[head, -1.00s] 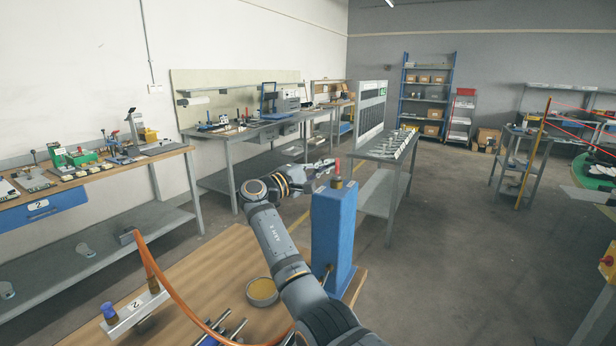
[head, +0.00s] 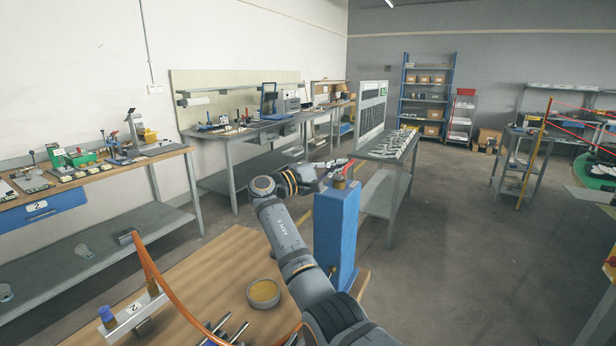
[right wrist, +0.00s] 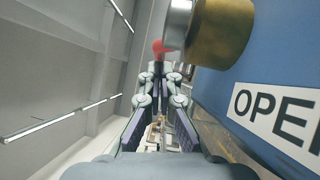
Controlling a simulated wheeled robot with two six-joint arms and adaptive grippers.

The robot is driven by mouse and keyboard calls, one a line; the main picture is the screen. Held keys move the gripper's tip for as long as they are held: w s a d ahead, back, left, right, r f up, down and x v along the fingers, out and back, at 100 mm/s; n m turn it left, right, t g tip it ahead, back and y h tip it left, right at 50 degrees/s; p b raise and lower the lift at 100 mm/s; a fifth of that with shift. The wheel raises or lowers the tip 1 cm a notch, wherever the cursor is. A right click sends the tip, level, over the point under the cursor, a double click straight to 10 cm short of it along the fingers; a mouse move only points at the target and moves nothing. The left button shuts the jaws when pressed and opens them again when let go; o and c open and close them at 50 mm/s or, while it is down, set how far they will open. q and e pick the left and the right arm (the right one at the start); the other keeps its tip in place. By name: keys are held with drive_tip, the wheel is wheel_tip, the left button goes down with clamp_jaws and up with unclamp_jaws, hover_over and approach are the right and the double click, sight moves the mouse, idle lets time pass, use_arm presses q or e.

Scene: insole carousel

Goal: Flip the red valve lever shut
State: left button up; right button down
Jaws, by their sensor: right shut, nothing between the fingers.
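The red valve lever (head: 349,168) sits on a brass fitting (head: 339,183) at the top of a blue post (head: 336,230). It leans up to the right in the head view. My right gripper (head: 328,164) is at the lever's left side, shut and empty. In the right wrist view the fingertips (right wrist: 158,72) point at the lever's red end (right wrist: 158,47), close to it; contact cannot be told. The brass fitting (right wrist: 222,30) is at the upper right there. A white label (right wrist: 280,115) on the blue post reads "OPE", cut off by the frame. My left gripper is not in view.
The post stands at the right edge of a wooden table (head: 185,275). A round tin (head: 263,293), metal rods and an orange hose (head: 168,285) are on it. A grey bench (head: 385,160) with parts stands behind the post. Floor to the right is open.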

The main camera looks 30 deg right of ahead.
idle(0.3)
drive_tip(key=a+f, duration=0.1)
drive_tip(key=a, duration=1.1)
drive_tip(key=shift+w+f, duration=0.15)
drive_tip(key=shift+f, duration=0.15)
drive_tip(key=shift+r, duration=0.1)
